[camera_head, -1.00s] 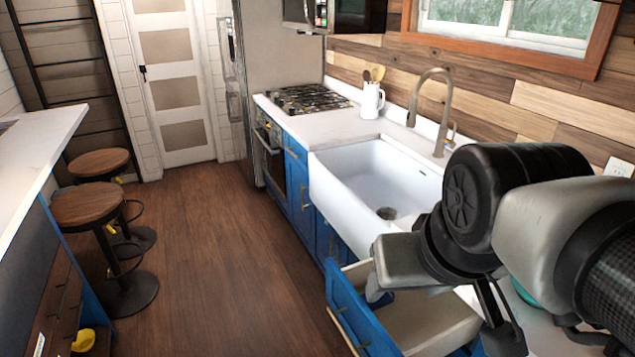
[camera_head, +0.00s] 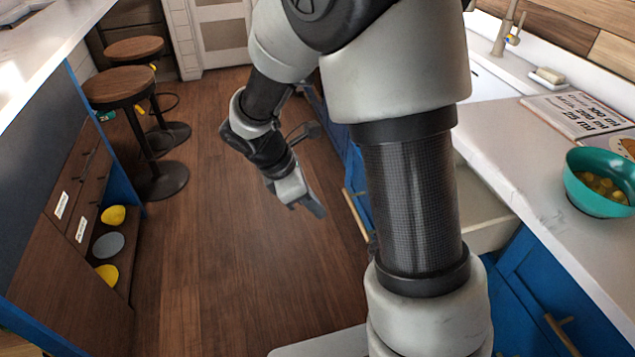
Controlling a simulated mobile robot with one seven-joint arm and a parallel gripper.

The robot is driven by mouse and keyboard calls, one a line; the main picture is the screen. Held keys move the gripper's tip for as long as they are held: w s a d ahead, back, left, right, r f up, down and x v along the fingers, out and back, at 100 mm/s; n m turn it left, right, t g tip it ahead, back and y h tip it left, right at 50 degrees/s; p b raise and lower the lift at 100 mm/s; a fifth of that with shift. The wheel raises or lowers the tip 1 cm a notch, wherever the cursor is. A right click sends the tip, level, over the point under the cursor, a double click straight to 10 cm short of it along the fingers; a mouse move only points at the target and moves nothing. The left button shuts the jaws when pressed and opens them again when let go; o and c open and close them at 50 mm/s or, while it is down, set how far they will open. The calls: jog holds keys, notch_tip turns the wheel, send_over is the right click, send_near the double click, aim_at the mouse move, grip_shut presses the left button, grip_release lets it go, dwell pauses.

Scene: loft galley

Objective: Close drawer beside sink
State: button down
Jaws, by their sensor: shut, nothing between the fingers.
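The blue drawer is open, and its pale inner side (camera_head: 485,220) shows to the right of my arm. A brass handle (camera_head: 355,212) on its blue front shows just left of my arm. My arm hides most of the drawer. The white sink (camera_head: 495,88) is partly visible behind the arm, below the faucet (camera_head: 508,28). My gripper (camera_head: 316,208) is shut and empty. It appears over the wooden floor, left of the drawer front and apart from it.
The counter (camera_head: 510,150) holds a teal bowl (camera_head: 600,182) with yellow food, a printed board (camera_head: 580,112) and a soap dish (camera_head: 547,77). Two stools (camera_head: 122,88) and an island with shelved bowls (camera_head: 108,245) stand left. The floor (camera_head: 225,260) between is clear.

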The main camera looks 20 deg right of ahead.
jog(key=d+f+b, duration=0.3)
jog(key=d+f, duration=0.5)
jog(key=shift+d+f, duration=0.15)
jog(key=shift+f, duration=0.05)
jog(key=shift+d, duration=0.1)
dwell(0.3)
jog(key=d+p, duration=0.8)
jog(key=d, duration=2.1)
